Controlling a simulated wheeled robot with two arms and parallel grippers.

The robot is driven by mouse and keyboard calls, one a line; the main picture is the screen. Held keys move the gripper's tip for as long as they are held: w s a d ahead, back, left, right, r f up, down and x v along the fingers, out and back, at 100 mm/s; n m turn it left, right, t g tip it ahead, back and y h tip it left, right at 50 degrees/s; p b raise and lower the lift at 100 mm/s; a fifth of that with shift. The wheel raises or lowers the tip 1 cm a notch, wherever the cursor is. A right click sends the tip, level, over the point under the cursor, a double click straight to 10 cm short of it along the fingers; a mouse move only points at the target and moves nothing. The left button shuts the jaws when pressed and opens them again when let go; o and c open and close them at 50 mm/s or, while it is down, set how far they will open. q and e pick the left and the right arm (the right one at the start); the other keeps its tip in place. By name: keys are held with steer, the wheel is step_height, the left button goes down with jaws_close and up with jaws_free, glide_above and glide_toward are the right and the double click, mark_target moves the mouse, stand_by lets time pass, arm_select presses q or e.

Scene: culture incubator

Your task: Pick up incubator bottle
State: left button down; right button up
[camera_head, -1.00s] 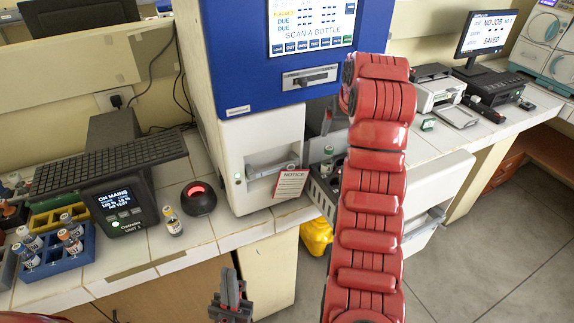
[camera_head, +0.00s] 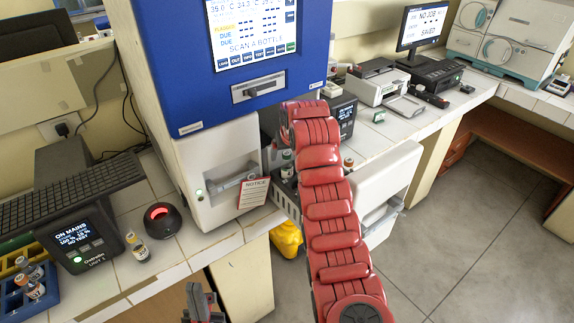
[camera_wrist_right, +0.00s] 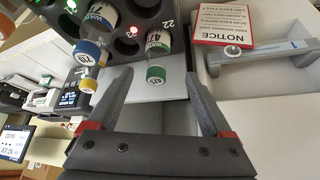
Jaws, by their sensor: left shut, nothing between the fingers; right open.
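In the right wrist view, a bottle with a green cap (camera_wrist_right: 156,74) stands in the dark rack (camera_wrist_right: 175,45) near the number 22. My right gripper (camera_wrist_right: 159,82) is open, its fingertips to either side of that cap in the picture; whether they touch it I cannot tell. Bottles with a blue and yellow cap (camera_wrist_right: 88,52) show to the left. In the head view, a bottle (camera_head: 287,165) stands in the open incubator drawer; my red right arm hides the right gripper. My left gripper (camera_head: 203,300) is shut and empty at the bottom, in front of the bench.
The blue and white incubator (camera_head: 215,150) rises beside the drawer, whose white front (camera_head: 388,185) sticks out past the bench. A notice card (camera_head: 253,193) hangs by a handle. A small bottle (camera_head: 137,247) and a black dome (camera_head: 160,220) stand on the bench left.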

mark_target(288, 161)
steer(key=shift+w+a+f, duration=0.15)
steer(key=shift+w+f, duration=0.1)
steer(key=shift+f, duration=0.15)
steer(key=f+p, duration=0.1)
steer(key=w+f+p, duration=0.1)
steer(key=f+p, duration=0.1)
steer(key=shift+w+d+f, duration=0.15)
steer(key=shift+d+f, duration=0.1)
steer(key=shift+f, duration=0.1)
steer(key=shift+w+a+f+p, duration=0.15)
steer(key=shift+w+f+p, duration=0.15)
steer(key=shift+f, duration=0.35)
steer(key=shift+c, duration=0.3)
jaws_close()
